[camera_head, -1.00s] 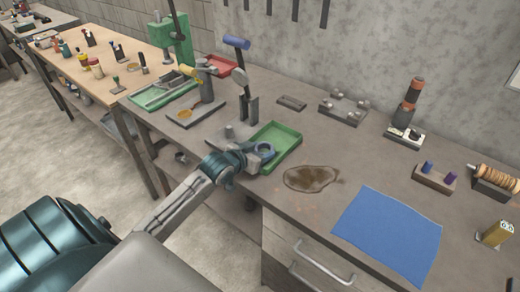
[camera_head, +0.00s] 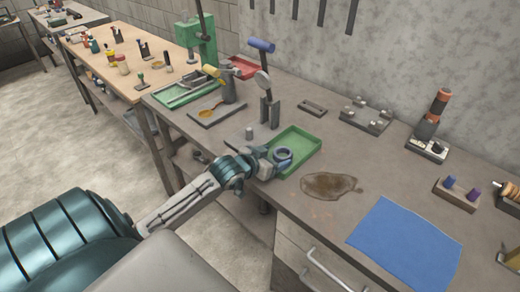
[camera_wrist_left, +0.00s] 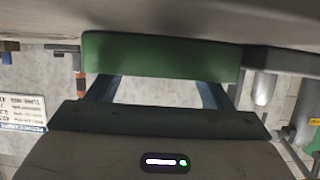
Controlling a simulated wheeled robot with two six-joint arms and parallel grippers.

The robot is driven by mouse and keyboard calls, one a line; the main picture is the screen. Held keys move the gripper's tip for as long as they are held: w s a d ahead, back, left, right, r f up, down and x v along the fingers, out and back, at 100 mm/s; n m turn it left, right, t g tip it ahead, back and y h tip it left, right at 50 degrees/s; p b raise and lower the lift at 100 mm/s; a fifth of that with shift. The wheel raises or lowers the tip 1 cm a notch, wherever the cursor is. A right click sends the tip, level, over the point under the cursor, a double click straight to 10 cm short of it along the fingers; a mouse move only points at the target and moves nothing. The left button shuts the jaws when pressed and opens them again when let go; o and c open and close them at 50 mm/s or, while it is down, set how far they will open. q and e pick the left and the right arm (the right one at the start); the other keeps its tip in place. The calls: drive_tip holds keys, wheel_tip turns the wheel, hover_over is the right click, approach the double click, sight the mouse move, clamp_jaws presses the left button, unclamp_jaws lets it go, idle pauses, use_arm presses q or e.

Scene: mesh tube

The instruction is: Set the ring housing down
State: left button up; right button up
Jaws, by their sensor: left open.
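A small blue-grey ring (camera_head: 282,155), which looks like the ring housing, shows at the left part of the green tray (camera_head: 309,143) in the head view. My left gripper (camera_head: 273,160) reaches in from the left, right up against the ring in the picture. I cannot tell whether they touch. In the left wrist view its two dark blue fingers stand apart (camera_wrist_left: 160,92), with a green wall of the tray (camera_wrist_left: 160,57) across their tips. No ring shows between them there. My right gripper is not in view.
A grey peg on a flat base (camera_head: 249,133) stands left of the tray. A brown stain (camera_head: 330,186) and a blue mat (camera_head: 405,246) lie to the right on the grey bench.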

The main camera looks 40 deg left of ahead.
use_arm(q)
drive_tip(key=v, duration=0.9)
drive_tip(key=shift+s+r+p, duration=0.1)
drive_tip(key=shift+s+p, duration=0.1)
drive_tip(key=shift+p, duration=0.1)
